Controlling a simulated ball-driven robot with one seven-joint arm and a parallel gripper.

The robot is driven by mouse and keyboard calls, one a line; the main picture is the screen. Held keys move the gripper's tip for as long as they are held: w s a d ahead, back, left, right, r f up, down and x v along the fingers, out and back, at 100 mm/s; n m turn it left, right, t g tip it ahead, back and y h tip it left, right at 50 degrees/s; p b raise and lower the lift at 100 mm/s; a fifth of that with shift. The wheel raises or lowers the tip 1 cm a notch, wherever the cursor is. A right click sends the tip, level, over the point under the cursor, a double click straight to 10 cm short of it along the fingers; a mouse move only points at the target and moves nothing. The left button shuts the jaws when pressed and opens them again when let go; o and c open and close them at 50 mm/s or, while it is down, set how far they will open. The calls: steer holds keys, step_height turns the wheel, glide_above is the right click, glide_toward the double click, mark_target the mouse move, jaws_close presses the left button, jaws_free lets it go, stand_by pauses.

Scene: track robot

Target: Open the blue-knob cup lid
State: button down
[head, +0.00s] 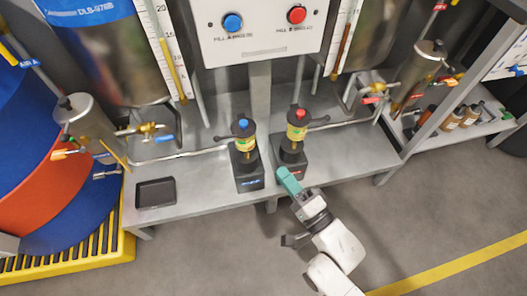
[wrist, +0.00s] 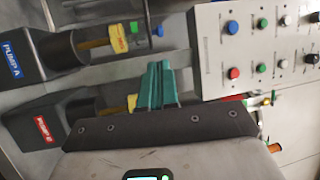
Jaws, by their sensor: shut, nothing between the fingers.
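The blue-knob cup (head: 242,143) stands upright on its black base in the head view, its dark lid topped by a blue knob (head: 243,123). The lid appears seated on the cup. My gripper (head: 284,173) has teal fingers, is shut and empty, and sits in front of the red-label base, to the right of the blue-knob cup and apart from it. In the wrist view my gripper (wrist: 160,66) shows with its fingers together. The PUMP A base (wrist: 40,55) lies at upper left there, with the cup's yellow label (wrist: 118,38) and the blue knob (wrist: 159,31).
A red-knob cup (head: 297,132) stands just right of the blue one, on a black base. A black tray (head: 155,193) lies on the bench's left. A button panel (head: 262,42) is behind. Pipes with valves flank both cups. The floor in front is clear.

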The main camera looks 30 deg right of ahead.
mark_target(246, 125)
steer(key=w+b, duration=0.1)
steer(key=w, duration=0.3)
steer(key=w+r+b, duration=0.1)
steer(key=w, duration=0.4)
steer(key=w+a+r+b, duration=0.1)
steer(key=w, duration=0.3)
steer(key=shift+w+r, duration=0.25)
steer(key=shift+w, duration=0.05)
steer(key=shift+r+g+p, duration=0.3)
steer(key=shift+p, duration=0.85)
